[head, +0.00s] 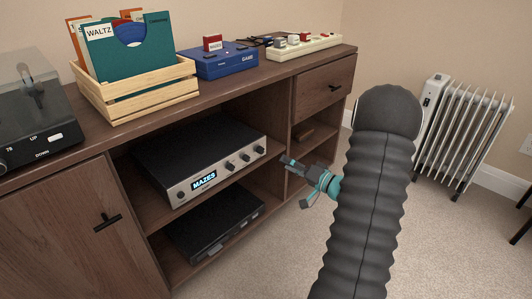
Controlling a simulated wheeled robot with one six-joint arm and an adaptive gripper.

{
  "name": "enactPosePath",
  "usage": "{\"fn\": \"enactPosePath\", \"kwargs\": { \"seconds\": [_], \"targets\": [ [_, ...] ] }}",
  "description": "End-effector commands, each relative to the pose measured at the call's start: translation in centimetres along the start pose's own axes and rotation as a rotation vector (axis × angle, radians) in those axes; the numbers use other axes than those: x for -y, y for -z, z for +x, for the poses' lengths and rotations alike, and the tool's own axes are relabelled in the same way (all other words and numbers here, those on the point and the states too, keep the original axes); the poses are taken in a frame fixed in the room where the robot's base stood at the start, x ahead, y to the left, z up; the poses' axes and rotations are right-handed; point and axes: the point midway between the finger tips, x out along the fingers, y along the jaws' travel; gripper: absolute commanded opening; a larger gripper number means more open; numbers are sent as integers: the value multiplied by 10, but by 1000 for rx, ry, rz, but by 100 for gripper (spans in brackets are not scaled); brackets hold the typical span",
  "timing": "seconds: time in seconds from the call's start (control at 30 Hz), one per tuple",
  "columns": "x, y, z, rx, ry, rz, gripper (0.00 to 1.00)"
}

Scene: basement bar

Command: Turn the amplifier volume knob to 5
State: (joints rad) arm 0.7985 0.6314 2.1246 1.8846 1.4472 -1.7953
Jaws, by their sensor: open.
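The amplifier (205,150) is a black box with a silver front panel on the upper shelf of the wooden cabinet's open bay. Its lit display (204,180) reads "MAZES". The knob labels and pointer positions are too small to read. My gripper (285,162) is open and empty, in front of the cabinet just right of the amplifier's rightmost knob, apart from it in the picture.
A black device (212,222) sits on the shelf below. The cabinet top (195,105) holds a turntable (30,110), record crate (140,92), blue game console (218,64) and power strip (303,45). A radiator (462,135) stands right. Carpet in front is clear.

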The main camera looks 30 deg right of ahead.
Motion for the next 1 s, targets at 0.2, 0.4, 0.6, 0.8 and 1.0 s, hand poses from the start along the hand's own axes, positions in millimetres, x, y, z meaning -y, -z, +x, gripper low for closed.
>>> {"fn": "enactPosePath", "kwargs": {
  "seconds": [0.2, 0.4, 0.6, 0.8, 1.0],
  "targets": [
    [1, -1, 43, 4, 2, 0, 52],
    [2, -1, 76, 4, 1, 0, 52],
    [1, -1, 96, 3, 1, 0, 52],
    [1, 0, 101, 1, 0, 0, 52],
    [1, 0, 101, 2, 0, 1, 49]
  ]
}}
